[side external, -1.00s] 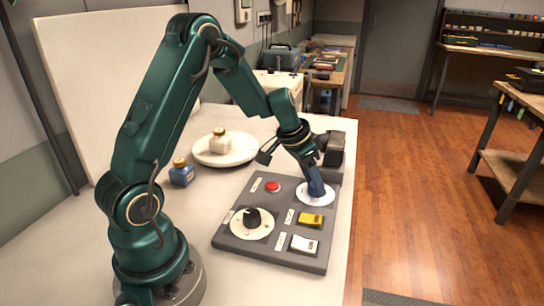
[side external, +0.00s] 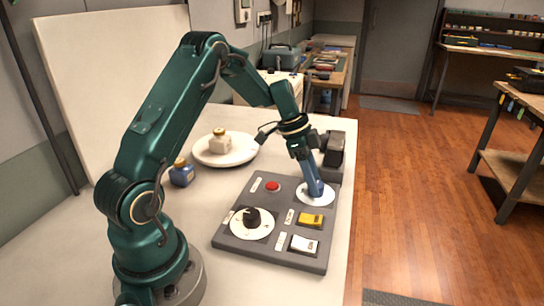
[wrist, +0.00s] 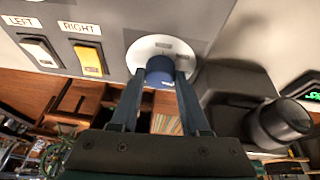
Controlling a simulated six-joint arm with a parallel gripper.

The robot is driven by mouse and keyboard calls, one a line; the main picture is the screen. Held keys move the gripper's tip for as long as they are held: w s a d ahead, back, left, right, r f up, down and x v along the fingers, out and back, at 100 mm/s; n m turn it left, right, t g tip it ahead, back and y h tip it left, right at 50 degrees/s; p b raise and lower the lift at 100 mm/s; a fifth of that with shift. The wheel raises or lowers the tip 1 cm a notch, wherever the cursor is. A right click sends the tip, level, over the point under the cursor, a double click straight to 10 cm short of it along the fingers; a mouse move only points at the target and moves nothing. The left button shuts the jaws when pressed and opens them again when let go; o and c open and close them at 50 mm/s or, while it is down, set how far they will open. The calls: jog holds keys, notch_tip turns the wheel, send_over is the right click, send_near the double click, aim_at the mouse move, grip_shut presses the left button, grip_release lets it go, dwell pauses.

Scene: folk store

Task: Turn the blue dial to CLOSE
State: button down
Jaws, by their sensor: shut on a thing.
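The blue dial (wrist: 160,70) sits on a round white plate (wrist: 186,44) at the panel's edge in the wrist view. My gripper (wrist: 160,80) is shut on the dial, one finger on each side of it. Small labels ring the plate, too small to read. In the side view, my gripper (side external: 315,188) comes down onto the white plate (side external: 327,197) at the far right of the grey panel (side external: 262,200), and the fingers mostly hide the dial.
The panel also carries a black knob (side external: 251,216), a red button (side external: 273,186), a yellow switch (side external: 311,219) and a white switch (side external: 304,245). A black device (side external: 333,150) stands close beside my gripper.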

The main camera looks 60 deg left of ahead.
dwell(0.4)
jog(key=shift+c, duration=1.9)
grip_release()
jog(key=shift+r, duration=0.1)
jog(key=shift+v, duration=2.45)
